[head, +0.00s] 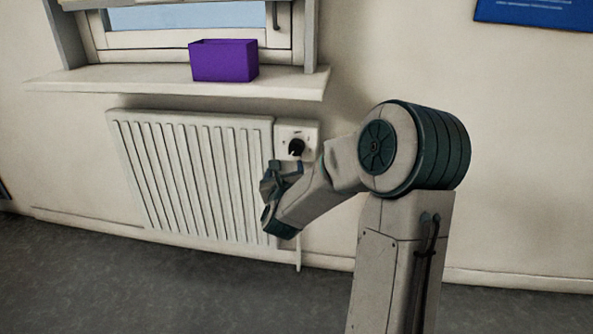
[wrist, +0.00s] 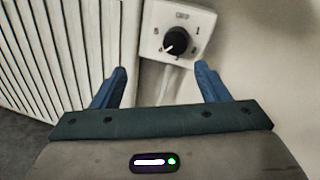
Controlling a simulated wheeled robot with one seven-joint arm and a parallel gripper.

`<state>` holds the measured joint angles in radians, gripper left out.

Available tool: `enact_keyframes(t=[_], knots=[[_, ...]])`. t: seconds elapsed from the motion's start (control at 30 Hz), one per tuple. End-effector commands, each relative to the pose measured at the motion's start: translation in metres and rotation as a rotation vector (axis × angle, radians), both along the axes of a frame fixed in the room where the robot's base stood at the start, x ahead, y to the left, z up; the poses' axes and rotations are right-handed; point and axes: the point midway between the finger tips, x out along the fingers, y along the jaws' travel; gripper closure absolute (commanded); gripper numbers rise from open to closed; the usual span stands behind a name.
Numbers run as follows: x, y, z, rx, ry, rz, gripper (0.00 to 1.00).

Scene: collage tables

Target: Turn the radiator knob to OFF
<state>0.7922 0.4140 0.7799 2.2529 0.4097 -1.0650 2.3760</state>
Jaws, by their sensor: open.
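The black radiator knob (head: 296,147) sits on a white square plate (head: 311,131) at the radiator's upper right corner. In the wrist view the knob (wrist: 176,41) shows a white pointer toward its lower left, while a small label, seemingly OFF, is at the top of the plate (wrist: 204,22). My gripper (head: 285,166) is just below the knob in the head view. In the wrist view its two blue fingers (wrist: 160,78) are apart, with the knob ahead of the gap between them. Nothing is between the fingers, and they do not appear to touch the knob.
The white ribbed radiator (head: 185,175) stands left of the plate against the wall. A windowsill (head: 130,84) juts out above it, with a purple box (head: 224,62) on it. A thin pipe (head: 298,254) runs down below the plate.

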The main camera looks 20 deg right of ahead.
Motion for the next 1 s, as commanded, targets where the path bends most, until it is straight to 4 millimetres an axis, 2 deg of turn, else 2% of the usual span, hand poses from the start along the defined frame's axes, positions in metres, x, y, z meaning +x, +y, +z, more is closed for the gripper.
enact_keyframes(t=[0.03, 0.07, 0.23, 0.37, 0.8, 1.0], knots=[[0.0, -0.008, -0.014, 0.047, -0.041, -0.03, 0.32], [0.0, -0.012, -0.016, 0.071, -0.063, -0.045, 0.32], [0.0, -0.023, -0.018, 0.14, -0.134, -0.086, 0.32], [0.01, -0.029, -0.017, 0.147, -0.14, -0.091, 0.32], [0.078, -0.066, -0.018, 0.144, -0.14, -0.089, 0.32], [0.103, -0.079, -0.018, 0.144, -0.137, -0.089, 0.32]])
